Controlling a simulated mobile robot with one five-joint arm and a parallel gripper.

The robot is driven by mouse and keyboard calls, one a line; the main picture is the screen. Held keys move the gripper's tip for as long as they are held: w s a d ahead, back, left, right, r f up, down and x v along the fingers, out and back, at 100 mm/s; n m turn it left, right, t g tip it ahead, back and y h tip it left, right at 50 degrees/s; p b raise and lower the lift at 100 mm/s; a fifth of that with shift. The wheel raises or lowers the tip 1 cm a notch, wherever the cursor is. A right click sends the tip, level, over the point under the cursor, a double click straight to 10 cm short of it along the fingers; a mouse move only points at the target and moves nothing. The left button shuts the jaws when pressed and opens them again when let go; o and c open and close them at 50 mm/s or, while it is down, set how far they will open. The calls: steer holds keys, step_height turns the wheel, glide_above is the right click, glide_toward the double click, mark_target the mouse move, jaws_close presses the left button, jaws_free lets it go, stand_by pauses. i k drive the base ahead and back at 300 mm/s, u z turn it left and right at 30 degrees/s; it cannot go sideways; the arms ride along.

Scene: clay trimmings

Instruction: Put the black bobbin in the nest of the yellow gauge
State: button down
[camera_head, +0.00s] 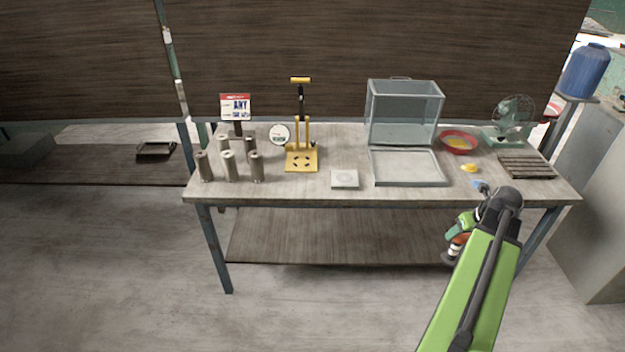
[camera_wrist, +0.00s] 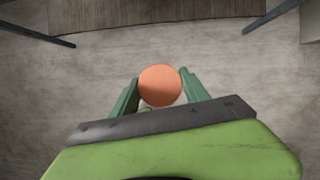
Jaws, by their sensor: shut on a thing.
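The yellow gauge (camera_head: 301,158) stands upright on the workbench, left of centre, with two yellow posts, a black-and-yellow lever on top and dark marks on its base. Its nest is too small to make out. My gripper (camera_head: 460,235) is at the bench's front right, below the top's edge. In the wrist view my gripper (camera_wrist: 160,88) is shut on an orange-topped piece (camera_wrist: 159,84). In the head view this piece (camera_head: 455,250) shows orange, white and dark bands. I cannot tell whether it is the black bobbin; no other clearly black bobbin shows.
Several grey-brown cylinders (camera_head: 228,160) stand on the bench's left, by a sign (camera_head: 236,106). The front left corner is clear.

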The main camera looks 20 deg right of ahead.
mark_target(302, 161)
steer(key=u, duration=0.65)
steer(key=i, duration=2.2)
steer(key=z, duration=0.2)
